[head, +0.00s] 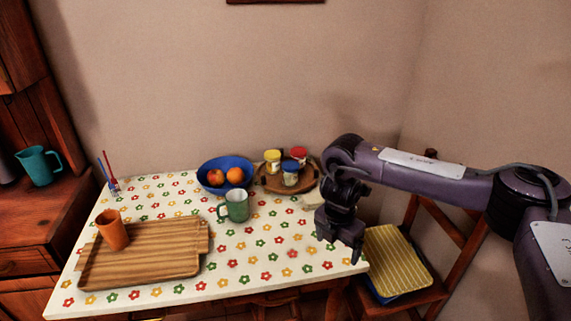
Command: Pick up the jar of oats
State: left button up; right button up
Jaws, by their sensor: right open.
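Three small jars stand on a round wooden tray (264,186) at the back right of the table: one with a yellow lid (272,161), one with a red lid (299,155) and one with a blue lid (290,173). Their labels are too small to read, so I cannot tell which holds oats. My right gripper (343,250) is open and empty, pointing down near the table's right edge. It is apart from the jars, to their right and nearer to me. My left gripper is not in view.
A blue bowl (211,189) with fruit and a green mug (236,206) stand left of the round tray. A wooden tray (150,262) and an orange cup (112,231) are at the front left. A chair with a yellow cushion (397,260) stands at right. The table's front right is clear.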

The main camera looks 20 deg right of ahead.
aim_at(290, 169)
jog(key=i, duration=1.45)
